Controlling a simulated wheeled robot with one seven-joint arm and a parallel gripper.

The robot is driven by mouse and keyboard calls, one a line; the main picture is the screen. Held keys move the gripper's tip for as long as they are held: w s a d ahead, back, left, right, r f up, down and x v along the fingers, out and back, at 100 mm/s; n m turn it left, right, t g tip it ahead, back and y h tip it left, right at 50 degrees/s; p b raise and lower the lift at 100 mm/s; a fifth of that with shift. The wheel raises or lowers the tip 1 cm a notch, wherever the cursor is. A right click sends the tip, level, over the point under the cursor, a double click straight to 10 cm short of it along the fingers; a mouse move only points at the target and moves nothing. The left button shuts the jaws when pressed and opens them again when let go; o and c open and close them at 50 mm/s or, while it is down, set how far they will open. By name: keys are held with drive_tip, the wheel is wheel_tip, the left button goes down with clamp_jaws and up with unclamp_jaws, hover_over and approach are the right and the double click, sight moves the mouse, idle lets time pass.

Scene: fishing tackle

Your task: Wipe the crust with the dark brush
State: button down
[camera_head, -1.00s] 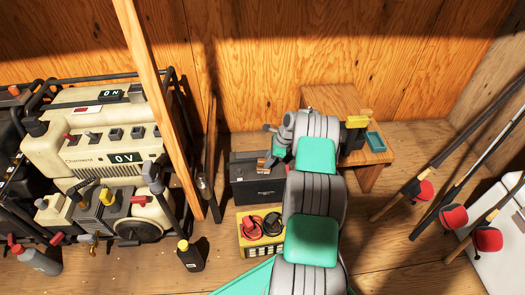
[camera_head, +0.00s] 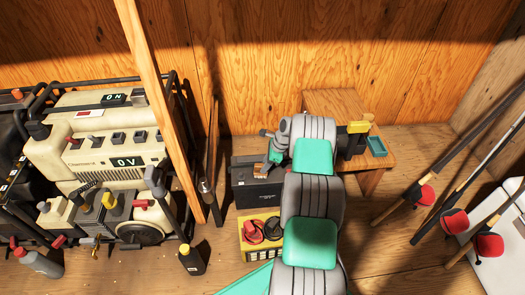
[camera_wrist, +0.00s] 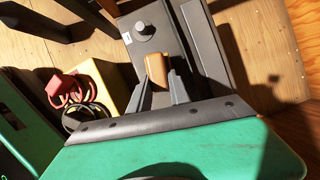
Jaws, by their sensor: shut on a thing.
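My gripper (camera_wrist: 160,83) is shut on a brown wooden-looking block, which I take to be the handle of the dark brush (camera_wrist: 156,68). Its bristles are hidden, so I cannot tell whether they touch anything. In the wrist view the gripper is over a dark grey box (camera_wrist: 212,50) with a round knob (camera_wrist: 143,30) on top. In the head view this black box (camera_head: 258,194) stands on the floor against the back wall, and my gripper (camera_head: 266,166) is at its top, partly hidden by my arm. I cannot make out the crust.
A yellow box (camera_head: 246,244) with red and black clamps stands in front of the black box. A wooden bench (camera_head: 340,102) with a teal tray (camera_head: 376,146) is at right. A generator (camera_head: 115,150) and a slanted post (camera_head: 150,90) are at left. A dark bottle (camera_head: 191,258) stands nearby.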

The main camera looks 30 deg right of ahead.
drive_tip(key=shift+w+a, duration=0.15)
drive_tip(key=shift+a, duration=0.3)
drive_tip(key=shift+d+r+p, duration=0.1)
drive_tip(key=shift+r+p, duration=2.55)
drive_tip(key=shift+r, duration=1.35)
